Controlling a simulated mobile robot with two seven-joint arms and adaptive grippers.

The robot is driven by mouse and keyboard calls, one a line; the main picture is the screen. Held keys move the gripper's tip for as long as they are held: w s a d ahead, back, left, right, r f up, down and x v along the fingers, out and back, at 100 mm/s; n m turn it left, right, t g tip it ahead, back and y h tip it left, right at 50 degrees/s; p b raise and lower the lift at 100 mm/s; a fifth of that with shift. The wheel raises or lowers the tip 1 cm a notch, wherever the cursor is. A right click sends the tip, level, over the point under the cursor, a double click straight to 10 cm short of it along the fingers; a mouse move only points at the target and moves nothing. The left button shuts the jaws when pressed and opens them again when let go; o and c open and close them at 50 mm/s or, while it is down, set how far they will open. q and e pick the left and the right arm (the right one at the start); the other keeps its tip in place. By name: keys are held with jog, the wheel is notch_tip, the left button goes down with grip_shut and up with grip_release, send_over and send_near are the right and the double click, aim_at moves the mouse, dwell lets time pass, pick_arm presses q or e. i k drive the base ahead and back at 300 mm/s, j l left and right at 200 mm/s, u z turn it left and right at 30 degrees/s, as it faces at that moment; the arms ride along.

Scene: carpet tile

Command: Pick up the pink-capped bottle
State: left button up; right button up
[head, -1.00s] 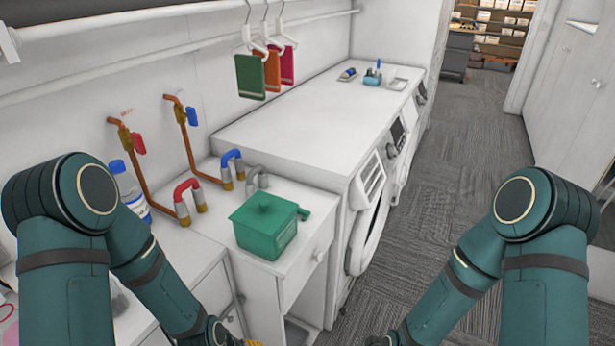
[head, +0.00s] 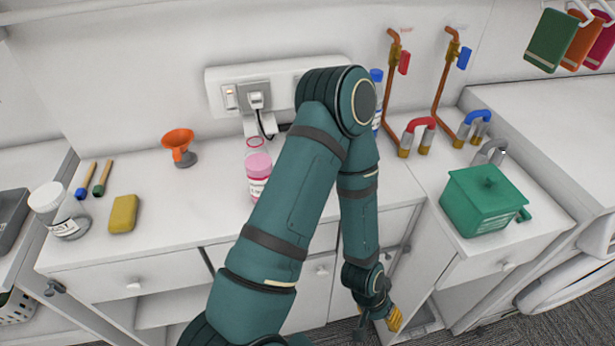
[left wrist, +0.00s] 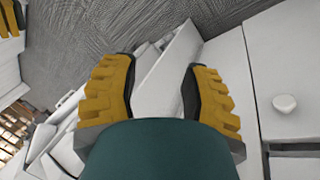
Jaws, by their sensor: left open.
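The pink-capped bottle (head: 257,188) stands upright on the white counter in the head view. My left arm crosses in front of its right lower side, so part of it is hidden. My left gripper (head: 382,324) hangs low in front of the cabinets, below the counter top and well to the right of the bottle. In the left wrist view my left gripper (left wrist: 163,88) is open, with nothing between its yellow fingers. The bottle does not show in that view. A yellow finger of my right gripper (left wrist: 9,20) shows at the wrist view's top left corner.
On the counter are a white-lidded jar (head: 66,222), a yellow sponge (head: 123,214), two brushes (head: 92,178), an orange funnel-like item (head: 178,146) and a blue-capped bottle (head: 377,76) partly behind my arm. A green box (head: 482,202) stands right.

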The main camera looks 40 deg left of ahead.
aim_at(259, 163)
jog(key=u, duration=1.4)
